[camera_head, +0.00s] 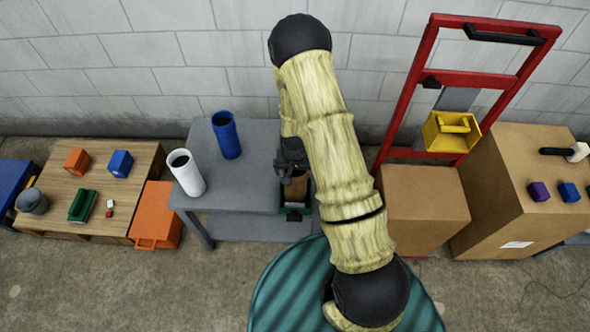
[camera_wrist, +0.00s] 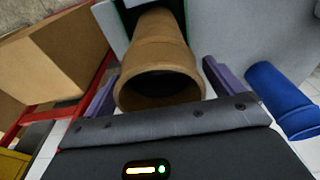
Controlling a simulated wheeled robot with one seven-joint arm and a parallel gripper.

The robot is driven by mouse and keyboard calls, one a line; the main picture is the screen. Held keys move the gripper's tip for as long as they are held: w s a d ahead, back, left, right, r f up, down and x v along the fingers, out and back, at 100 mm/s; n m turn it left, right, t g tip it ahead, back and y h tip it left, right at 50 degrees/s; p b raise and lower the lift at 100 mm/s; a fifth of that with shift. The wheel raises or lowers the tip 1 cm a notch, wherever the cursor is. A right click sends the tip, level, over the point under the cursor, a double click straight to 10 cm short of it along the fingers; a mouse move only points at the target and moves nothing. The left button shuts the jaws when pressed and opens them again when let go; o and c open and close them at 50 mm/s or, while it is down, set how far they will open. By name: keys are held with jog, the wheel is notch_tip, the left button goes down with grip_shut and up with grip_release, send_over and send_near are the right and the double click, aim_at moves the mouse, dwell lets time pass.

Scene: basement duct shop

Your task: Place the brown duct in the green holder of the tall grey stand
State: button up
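The brown duct (camera_wrist: 160,55) has a flared open end facing the wrist camera. Its far end goes into the dark opening of the green holder (camera_wrist: 119,12), whose edge shows only in part. In the head view the duct (camera_head: 297,188) stands in the green holder (camera_head: 295,213) at the right side of the tall grey stand (camera_head: 236,185). My gripper (camera_wrist: 160,68) is open, with one purple finger on each side of the duct's flared end. My gripper (camera_head: 292,172) also shows above the holder in the head view, partly hidden by my arm. The duct's seating depth is hidden.
A white tube (camera_head: 186,173) and a blue tube (camera_head: 227,135) stand on the stand's top. A wooden table (camera_head: 92,180) with small blocks and an orange crate (camera_head: 157,215) are at left. A red hand truck (camera_head: 406,100) and cardboard boxes (camera_head: 423,205) are at right.

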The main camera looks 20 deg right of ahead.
notch_tip(320, 180, up, 12)
jog(key=s, duration=0.1)
jog(key=shift+s+a, duration=0.3)
jog(key=shift+s, duration=0.1)
dwell(0.3)
jog(key=shift+r, duration=0.1)
dwell(0.3)
jog(key=s+r+n, duration=0.3)
jog(key=s+r, duration=0.9)
jog(key=r, duration=0.3)
jog(key=shift+s+n+t+y, duration=0.3)
jog(key=shift+s+t, duration=0.1)
jog(key=shift+d+r, duration=0.15)
dwell(1.1)
